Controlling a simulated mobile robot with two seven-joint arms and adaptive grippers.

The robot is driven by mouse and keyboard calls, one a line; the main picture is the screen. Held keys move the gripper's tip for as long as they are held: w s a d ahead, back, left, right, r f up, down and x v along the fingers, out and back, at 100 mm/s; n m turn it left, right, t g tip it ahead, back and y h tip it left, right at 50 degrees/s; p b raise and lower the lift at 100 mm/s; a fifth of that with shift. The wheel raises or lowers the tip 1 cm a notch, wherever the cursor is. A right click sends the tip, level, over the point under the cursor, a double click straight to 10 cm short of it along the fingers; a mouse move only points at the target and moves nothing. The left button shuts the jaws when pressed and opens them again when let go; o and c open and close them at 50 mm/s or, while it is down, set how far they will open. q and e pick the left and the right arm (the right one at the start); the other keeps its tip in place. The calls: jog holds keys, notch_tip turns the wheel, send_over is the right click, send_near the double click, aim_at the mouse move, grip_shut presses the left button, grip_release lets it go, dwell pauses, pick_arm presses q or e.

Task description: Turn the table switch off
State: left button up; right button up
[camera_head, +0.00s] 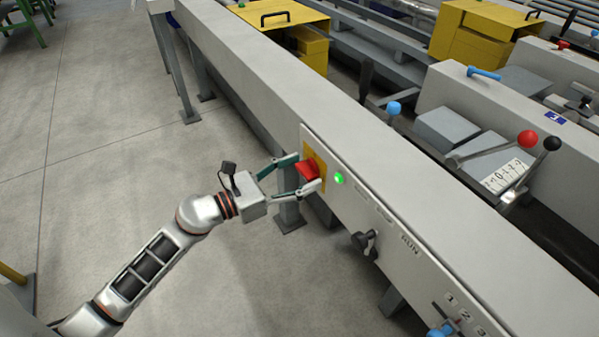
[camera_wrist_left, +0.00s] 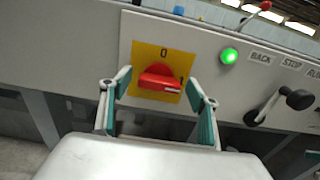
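The table switch (camera_head: 307,171) is a red rotary handle on a yellow plate on the side panel of the long grey table. In the left wrist view the handle (camera_wrist_left: 160,78) lies roughly level, towards the "1" at the plate's right; a "0" is marked at the top. My left gripper (camera_head: 308,172) is open, its two fingers on either side of the handle. In the left wrist view the left gripper (camera_wrist_left: 159,83) shows gaps at both sides of the handle; contact cannot be made out.
A green lamp (camera_head: 338,178) glows right of the switch. A dark lever knob (camera_head: 363,241) with BACK, STOP and RUN labels sticks out further along the panel. Grey table legs (camera_head: 289,215) stand below.

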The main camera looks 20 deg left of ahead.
pick_arm(q)
jog(key=c, duration=1)
jog(key=shift+o, duration=0.2)
